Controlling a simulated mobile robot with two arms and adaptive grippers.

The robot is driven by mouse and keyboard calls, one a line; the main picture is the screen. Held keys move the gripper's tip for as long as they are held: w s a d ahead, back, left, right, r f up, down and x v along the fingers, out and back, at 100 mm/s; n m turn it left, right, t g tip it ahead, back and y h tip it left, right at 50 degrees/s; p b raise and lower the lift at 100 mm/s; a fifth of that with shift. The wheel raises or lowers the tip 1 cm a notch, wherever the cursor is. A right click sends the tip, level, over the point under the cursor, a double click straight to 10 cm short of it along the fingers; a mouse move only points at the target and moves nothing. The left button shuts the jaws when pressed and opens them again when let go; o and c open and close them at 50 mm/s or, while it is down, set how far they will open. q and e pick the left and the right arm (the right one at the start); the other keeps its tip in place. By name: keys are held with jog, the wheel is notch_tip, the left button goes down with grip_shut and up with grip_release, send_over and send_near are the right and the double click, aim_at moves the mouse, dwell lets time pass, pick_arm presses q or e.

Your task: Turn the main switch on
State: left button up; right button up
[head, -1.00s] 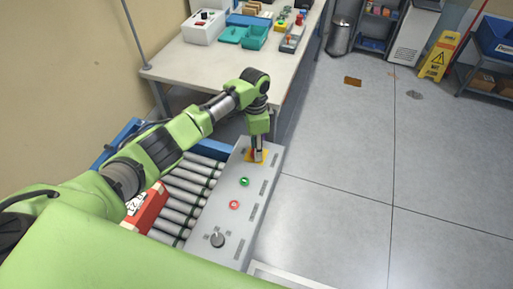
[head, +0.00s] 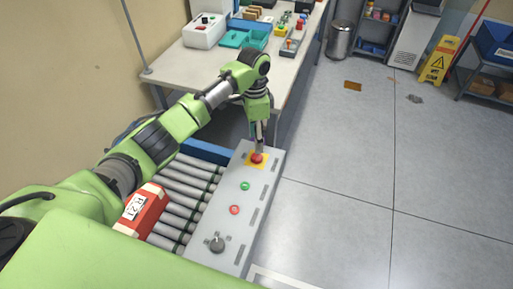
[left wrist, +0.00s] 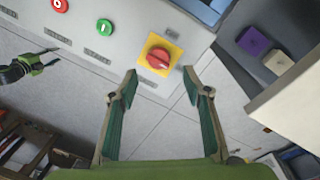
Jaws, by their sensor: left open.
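The main switch is a red rotary knob on a square yellow plate (head: 257,159) at the far end of the grey control panel (head: 222,205). In the left wrist view the red knob (left wrist: 158,58) shows clearly, ahead of my fingers. My left gripper (head: 260,146) is just beyond the switch in the head view, pointing down. In the left wrist view my left gripper (left wrist: 160,82) is open, with nothing between its fingers. My right gripper (left wrist: 40,63) shows small at the left of that view; whether it is open is unclear.
The panel also has a green button (head: 245,186), a red button (head: 234,210) and a dark selector knob (head: 217,243). A roller conveyor (head: 185,195) with a red box (head: 140,212) lies to its left. A cluttered table (head: 200,68) stands beyond.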

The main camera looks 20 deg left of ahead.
pick_arm(q)
jog(key=r, duration=0.5)
jog(key=shift+w+a+r, duration=0.2)
jog(key=shift+w, duration=0.05)
jog(key=shift+d+f, duration=0.1)
